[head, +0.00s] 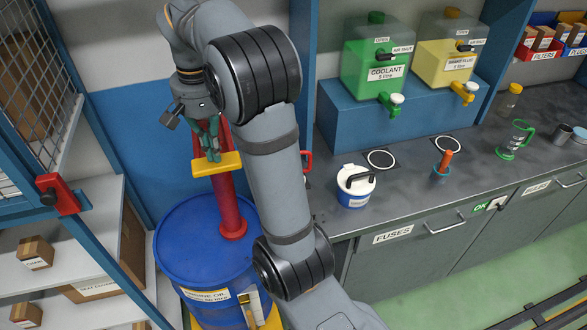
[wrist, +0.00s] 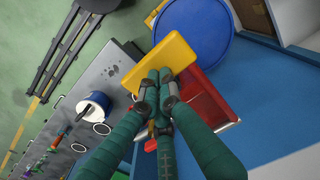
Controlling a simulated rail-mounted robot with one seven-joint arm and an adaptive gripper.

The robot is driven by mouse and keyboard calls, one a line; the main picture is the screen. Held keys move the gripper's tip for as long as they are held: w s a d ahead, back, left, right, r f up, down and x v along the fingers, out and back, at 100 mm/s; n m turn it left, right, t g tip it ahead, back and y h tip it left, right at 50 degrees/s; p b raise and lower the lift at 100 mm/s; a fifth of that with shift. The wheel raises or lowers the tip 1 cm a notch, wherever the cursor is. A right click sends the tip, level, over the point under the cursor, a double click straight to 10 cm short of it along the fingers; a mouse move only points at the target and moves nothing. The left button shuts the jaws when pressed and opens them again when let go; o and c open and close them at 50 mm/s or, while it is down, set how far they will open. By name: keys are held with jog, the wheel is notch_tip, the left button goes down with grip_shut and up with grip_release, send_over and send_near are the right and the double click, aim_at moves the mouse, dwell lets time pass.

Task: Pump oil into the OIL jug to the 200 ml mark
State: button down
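The engine oil drum (head: 202,254) is blue, with a red pump column (head: 228,205) standing on it. A yellow pump handle plate (head: 217,166) crosses the column's upper part; it also shows in the wrist view (wrist: 178,50). My gripper (head: 214,156) points down at the plate, its green fingers together with their tips at the plate's surface; whether they touch is hard to tell. In the wrist view my gripper (wrist: 159,74) overlaps the plate. A white and blue vessel with a dark handle (head: 356,190) stands on the counter; no OIL label is readable. No oil level is visible.
The coolant tank (head: 376,60) and yellow fluid tank (head: 446,50) stand behind. Shelves (head: 85,250) flank the drum's left.

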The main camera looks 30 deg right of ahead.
jog(key=shift+f+b, duration=2.15)
jog(key=shift+f, duration=0.55)
notch_tip(320, 180, up, 12)
jog(key=p, duration=1.1)
jog(key=shift+f, duration=0.35)
jog(key=shift+f, duration=0.1)
jog(key=shift+f+b, duration=4.9)
jog(key=shift+f, duration=0.6)
notch_tip(320, 180, up, 11)
jog(key=p, duration=1)
jog(key=shift+r+p, duration=0.1)
jog(key=shift+p, duration=0.25)
notch_tip(320, 180, up, 6)
jog(key=p, duration=0.6)
send_over(217, 167)
jog(key=w, duration=0.3)
jog(key=shift+s+d, duration=0.2)
jog(key=shift+d, duration=0.15)
